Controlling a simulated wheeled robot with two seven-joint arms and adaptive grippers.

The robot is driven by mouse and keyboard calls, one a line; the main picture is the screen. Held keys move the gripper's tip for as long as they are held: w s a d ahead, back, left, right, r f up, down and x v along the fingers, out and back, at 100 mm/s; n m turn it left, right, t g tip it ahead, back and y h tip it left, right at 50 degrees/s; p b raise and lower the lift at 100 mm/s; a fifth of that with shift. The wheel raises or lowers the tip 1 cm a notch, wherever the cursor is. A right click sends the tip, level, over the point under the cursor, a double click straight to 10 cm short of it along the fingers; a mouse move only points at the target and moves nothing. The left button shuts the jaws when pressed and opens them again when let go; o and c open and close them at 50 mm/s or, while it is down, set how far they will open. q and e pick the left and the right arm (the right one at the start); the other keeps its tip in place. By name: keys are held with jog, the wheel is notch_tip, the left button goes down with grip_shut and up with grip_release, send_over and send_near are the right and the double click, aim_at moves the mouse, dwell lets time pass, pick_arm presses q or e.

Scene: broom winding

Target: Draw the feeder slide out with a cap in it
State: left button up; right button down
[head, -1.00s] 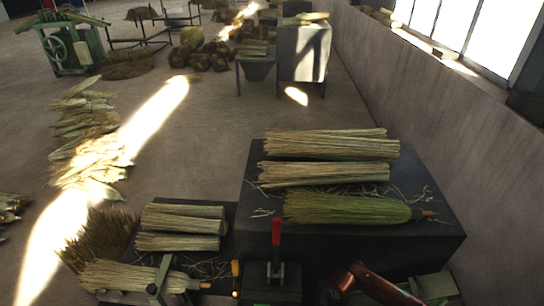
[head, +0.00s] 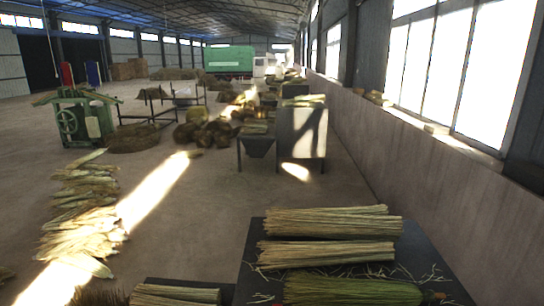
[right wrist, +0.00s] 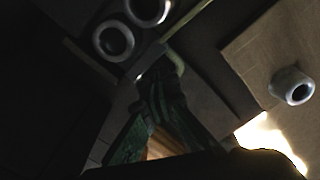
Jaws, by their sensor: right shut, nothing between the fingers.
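My right gripper (right wrist: 160,78) shows in the dim right wrist view, its greenish fingers closed together with nothing between them. Just beyond the fingertips is a small pale-edged block (right wrist: 150,55); I cannot tell whether they touch it or whether it is part of the feeder slide. Two round grey caps with open centres, one cap (right wrist: 113,42) and another cap (right wrist: 148,10), lie at the upper left. A third cap (right wrist: 293,86) sits apart on a brown surface at the right. The head view shows neither gripper, feeder nor caps.
In the head view, straw bundles (head: 330,221) lie on a dark table (head: 250,240) at the front. More straw (head: 175,295) is at lower left. A wall with windows runs along the right. Beside the caps, a brown board (right wrist: 275,45) shows in the wrist view.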

pick_arm(q)
jog(key=shift+w, duration=0.7)
jog(key=shift+s, duration=0.2)
